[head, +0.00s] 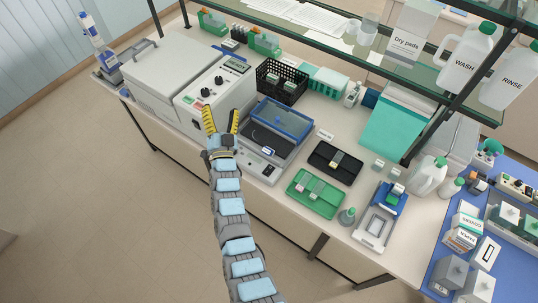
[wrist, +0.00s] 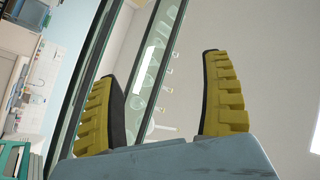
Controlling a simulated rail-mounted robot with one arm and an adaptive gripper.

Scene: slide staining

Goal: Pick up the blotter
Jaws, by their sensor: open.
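My gripper (head: 222,120) is open and empty, its yellow fingers spread in front of the beige instrument at the bench's front edge. In the wrist view my gripper (wrist: 163,72) points up past a shelf, with nothing between the fingers. I cannot tell for certain which thing is the blotter. No blotter shows in the wrist view.
A glass shelf (head: 345,45) overhangs the back of the bench. Floor at left is clear.

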